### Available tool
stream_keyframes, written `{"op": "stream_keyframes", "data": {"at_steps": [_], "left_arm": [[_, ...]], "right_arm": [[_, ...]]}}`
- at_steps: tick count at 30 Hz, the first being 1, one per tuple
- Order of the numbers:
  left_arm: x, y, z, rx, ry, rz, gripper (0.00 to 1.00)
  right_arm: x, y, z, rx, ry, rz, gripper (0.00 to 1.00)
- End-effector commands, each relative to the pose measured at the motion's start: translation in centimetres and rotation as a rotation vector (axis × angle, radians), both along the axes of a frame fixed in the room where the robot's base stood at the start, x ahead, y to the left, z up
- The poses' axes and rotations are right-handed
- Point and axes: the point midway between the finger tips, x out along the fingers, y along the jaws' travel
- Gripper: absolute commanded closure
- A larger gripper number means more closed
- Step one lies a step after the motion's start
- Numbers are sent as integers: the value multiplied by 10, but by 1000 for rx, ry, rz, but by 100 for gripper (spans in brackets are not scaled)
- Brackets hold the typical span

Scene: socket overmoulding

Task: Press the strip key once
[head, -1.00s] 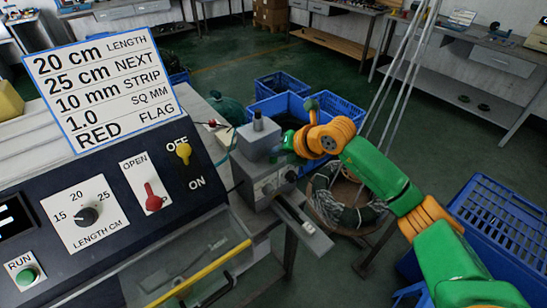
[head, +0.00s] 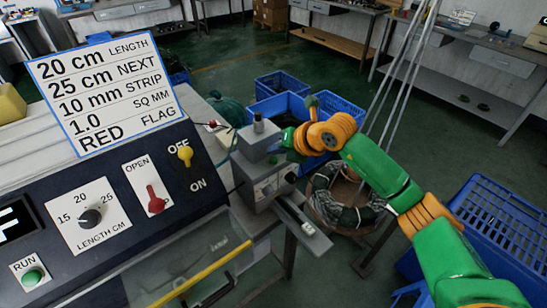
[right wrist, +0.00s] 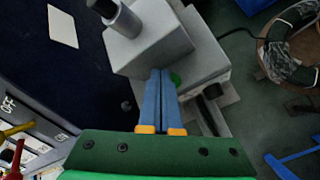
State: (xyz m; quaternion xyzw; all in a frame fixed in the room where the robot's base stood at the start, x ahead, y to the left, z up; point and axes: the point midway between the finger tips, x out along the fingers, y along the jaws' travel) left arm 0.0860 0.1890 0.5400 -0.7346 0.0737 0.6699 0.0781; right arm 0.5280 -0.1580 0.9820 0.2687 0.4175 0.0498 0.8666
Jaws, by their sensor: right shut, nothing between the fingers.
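A grey stripping unit (head: 262,178) stands at the right end of the dark control panel. It also shows in the right wrist view (right wrist: 150,38). A round green button (right wrist: 175,79), which looks like the strip key, shows partly beside my fingertips in that view; I cannot tell whether they touch it. My right gripper (right wrist: 160,74) is shut and empty, its blue fingers together against or just over the grey unit. In the head view my right gripper (head: 280,147) is at the unit's right side, fingertips hard to make out. My left gripper is out of view.
The panel carries a length dial (head: 90,217), a red lever (head: 155,200), a yellow switch (head: 184,153) and a green run button (head: 32,277). A white order card (head: 105,90) stands behind. A wire coil (head: 345,200) and blue crates (head: 510,235) are at the right.

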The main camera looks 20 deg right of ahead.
Motion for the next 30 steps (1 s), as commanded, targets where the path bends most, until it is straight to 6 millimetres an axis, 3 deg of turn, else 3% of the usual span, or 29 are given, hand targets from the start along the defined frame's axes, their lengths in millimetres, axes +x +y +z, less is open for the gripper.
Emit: {"op": "stream_keyframes", "data": {"at_steps": [17,30], "left_arm": [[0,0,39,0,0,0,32],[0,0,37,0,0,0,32]], "right_arm": [[0,0,51,-1,-1,0,100],[0,0,50,0,0,0,100]]}}
